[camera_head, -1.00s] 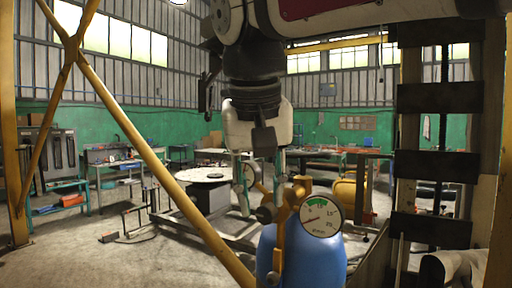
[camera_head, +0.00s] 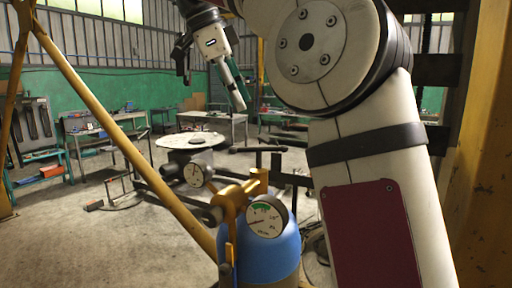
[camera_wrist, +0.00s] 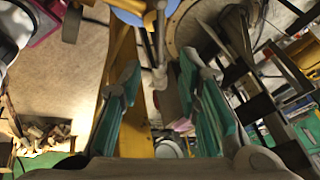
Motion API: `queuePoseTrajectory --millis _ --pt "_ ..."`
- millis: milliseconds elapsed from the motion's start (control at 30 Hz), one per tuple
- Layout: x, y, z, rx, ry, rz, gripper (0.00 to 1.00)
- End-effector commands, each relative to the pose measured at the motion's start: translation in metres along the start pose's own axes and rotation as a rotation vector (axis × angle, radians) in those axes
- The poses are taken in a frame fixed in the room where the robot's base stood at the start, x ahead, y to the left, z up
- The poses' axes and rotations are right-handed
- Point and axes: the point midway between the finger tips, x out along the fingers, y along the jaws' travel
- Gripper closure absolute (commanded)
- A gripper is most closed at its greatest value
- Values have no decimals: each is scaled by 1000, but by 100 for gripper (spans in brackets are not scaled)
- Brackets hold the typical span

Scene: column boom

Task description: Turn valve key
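A blue gas cylinder (camera_head: 283,258) with a brass valve (camera_head: 232,192) and two round gauges (camera_head: 266,217) stands low in the middle of the head view. A yellow bar-like piece (camera_head: 230,240) hangs at the valve's left side; I cannot tell if it is the valve key. My gripper (camera_head: 240,98) is up and beyond the cylinder, apart from it, pointing down and to the right. In the wrist view my gripper (camera_wrist: 160,85) has its green fingers spread wide. The cylinder's blue surface (camera_wrist: 138,6) shows at the top edge there. No held object is clear.
A yellow diagonal brace (camera_head: 118,130) crosses the left of the head view. A round table (camera_head: 190,140) and workbenches (camera_head: 85,128) stand behind. Yellow column steel (camera_head: 482,180) is at the right. Open floor lies at the lower left.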

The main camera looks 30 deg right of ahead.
Motion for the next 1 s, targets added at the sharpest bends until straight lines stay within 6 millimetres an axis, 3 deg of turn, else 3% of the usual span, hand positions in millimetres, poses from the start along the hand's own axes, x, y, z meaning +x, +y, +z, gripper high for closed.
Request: queuePoseTrajectory --millis 1000 --pt "58 -1 4 -1 6 -3 69"
